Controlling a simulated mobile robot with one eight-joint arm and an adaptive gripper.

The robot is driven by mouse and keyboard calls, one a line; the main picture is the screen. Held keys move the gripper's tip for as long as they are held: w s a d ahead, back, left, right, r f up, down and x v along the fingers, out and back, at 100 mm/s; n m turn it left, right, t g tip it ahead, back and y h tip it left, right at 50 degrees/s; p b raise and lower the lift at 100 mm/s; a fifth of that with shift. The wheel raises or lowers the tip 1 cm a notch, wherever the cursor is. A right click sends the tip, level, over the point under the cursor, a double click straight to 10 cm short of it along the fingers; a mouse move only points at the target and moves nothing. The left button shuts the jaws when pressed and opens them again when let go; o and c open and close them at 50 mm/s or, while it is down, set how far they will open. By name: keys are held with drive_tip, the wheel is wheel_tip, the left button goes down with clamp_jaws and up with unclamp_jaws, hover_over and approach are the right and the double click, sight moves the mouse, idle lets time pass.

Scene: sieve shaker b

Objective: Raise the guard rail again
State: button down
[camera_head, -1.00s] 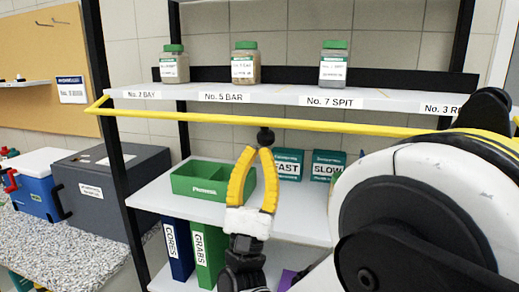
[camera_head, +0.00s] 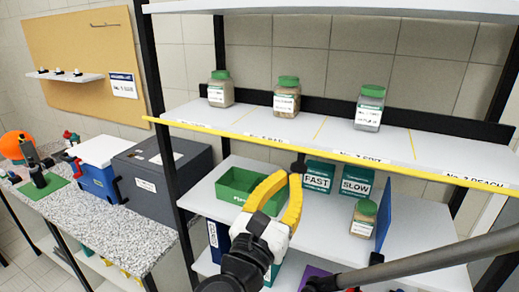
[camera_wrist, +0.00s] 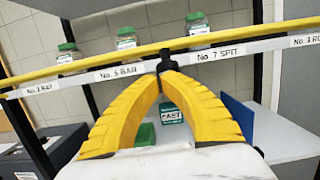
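The yellow guard rail (camera_head: 300,148) runs along the front of the middle shelf, close to its edge and partly over the name labels. In the wrist view the rail (camera_wrist: 100,64) crosses just above the label strip, in front of the jars. A black knob (camera_head: 298,164) hangs under the rail; it also shows in the wrist view (camera_wrist: 165,62). My gripper (camera_head: 291,177) comes from below, its yellow fingers closed together at the knob. In the wrist view the fingertips (camera_wrist: 166,72) meet around the knob's lower part.
Green-lidded jars, such as one (camera_head: 369,108), stand on the shelf behind the rail. Below are a green bin (camera_head: 236,190), FAST (camera_head: 318,177) and SLOW (camera_head: 356,181) boxes, a jar (camera_head: 363,219) and a blue panel (camera_head: 384,216). A grey box (camera_head: 160,180) stands left.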

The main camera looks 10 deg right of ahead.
sight(295, 147)
wheel_tip(295, 147, up, 6)
drive_tip(key=g+y+p, duration=0.2)
drive_tip(key=g+p, duration=0.1)
drive_tip(key=p, duration=0.7)
drive_tip(key=shift+d+f+g+y+p, duration=0.1)
drive_tip(key=shift+f+g+y+p, duration=0.05)
drive_tip(key=shift+g+y+p, duration=0.2)
drive_tip(key=r+p, duration=0.1)
drive_tip(key=p, duration=0.1)
drive_tip(key=w+r+g+y+p, duration=0.1)
drive_tip(key=d+r+g+p, duration=0.1)
drive_tip(key=p, duration=0.1)
drive_tip(key=shift+w+y+p, duration=0.35)
drive_tip(key=shift+w, duration=0.05)
drive_tip(key=shift+w+d+r, duration=0.5)
drive_tip(key=shift+w+r, duration=0.05)
drive_tip(key=shift+r, duration=0.05)
drive_tip(key=shift+w, duration=0.1)
